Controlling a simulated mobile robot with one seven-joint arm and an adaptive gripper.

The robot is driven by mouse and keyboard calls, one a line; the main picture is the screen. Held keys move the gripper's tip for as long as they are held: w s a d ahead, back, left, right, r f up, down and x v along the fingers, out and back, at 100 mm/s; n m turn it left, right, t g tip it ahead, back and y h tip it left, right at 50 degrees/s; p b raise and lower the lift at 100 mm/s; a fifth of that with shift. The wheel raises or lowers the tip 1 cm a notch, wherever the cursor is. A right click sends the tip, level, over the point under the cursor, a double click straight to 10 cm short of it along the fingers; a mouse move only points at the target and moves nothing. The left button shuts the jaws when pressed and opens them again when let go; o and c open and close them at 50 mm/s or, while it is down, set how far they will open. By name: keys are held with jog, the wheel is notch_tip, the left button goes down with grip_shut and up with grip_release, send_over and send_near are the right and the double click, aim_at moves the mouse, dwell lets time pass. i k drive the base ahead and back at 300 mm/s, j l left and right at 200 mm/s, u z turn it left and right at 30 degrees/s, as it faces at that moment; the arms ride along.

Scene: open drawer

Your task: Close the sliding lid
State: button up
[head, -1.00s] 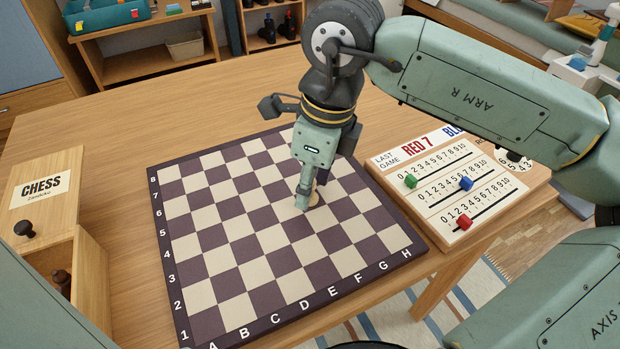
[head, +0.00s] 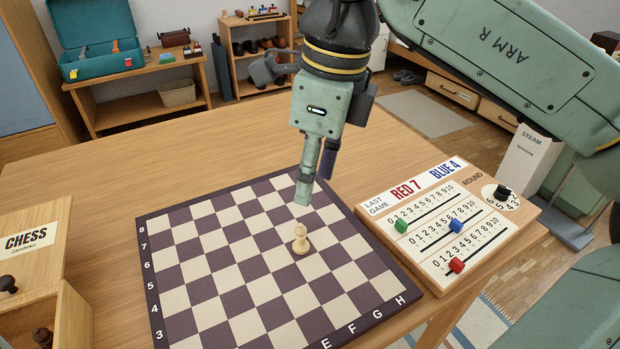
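The wooden chess box stands at the left edge of the head view, cut off by the frame. Its sliding lid (head: 30,238), labelled CHESS, has a dark knob (head: 7,284) and covers only the far part of the box. The near part of the box (head: 72,312) is open, and a dark piece (head: 42,337) shows inside. My gripper (head: 316,188) is over the chessboard, well right of the lid. Its fingers are apart and empty. A pale chess piece (head: 300,241) stands upright on the board below the fingertips, apart from them.
The chessboard (head: 150,290) fills the middle of the table. A score board (head: 445,225) with coloured sliders lies to its right. Bare table (head: 105,225) lies between the box and chessboard. Shelves and a teal case (head: 100,68) stand behind.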

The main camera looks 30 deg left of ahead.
aim_at(34, 239)
jog(key=k+l, duration=0.25)
jog(key=k, duration=0.2)
jog(key=k+l, duration=0.25)
jog(key=k, duration=0.25)
